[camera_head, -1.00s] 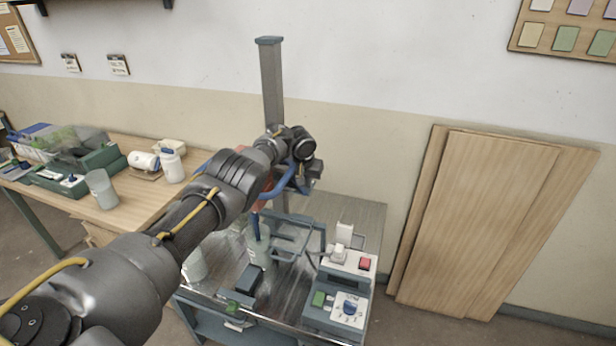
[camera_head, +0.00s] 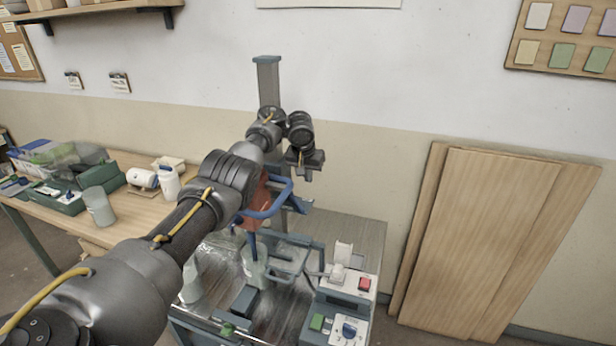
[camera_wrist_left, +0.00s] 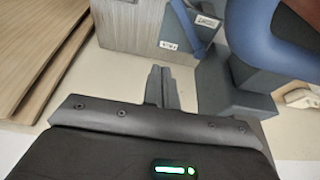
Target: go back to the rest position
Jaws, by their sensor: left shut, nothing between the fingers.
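My left gripper (camera_head: 306,176) is raised in front of the wall, to the right of the grey post (camera_head: 269,88) and above the metal-topped bench (camera_head: 355,231). In the left wrist view its two fingers (camera_wrist_left: 162,86) are together with nothing between them. The mixer's red body (camera_head: 254,201) and blue handle (camera_head: 268,209) are below and left of the gripper and partly hidden by my left arm. A pale bucket (camera_head: 254,268) stands under the mixer. My right gripper is not in view.
A control box with a red button (camera_head: 364,284) and a dial (camera_head: 349,329) sits at the bench's front right. Wooden boards (camera_head: 490,240) lean on the wall at right. A wooden table (camera_head: 128,207) at left holds a grey cup (camera_head: 99,207) and bottles.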

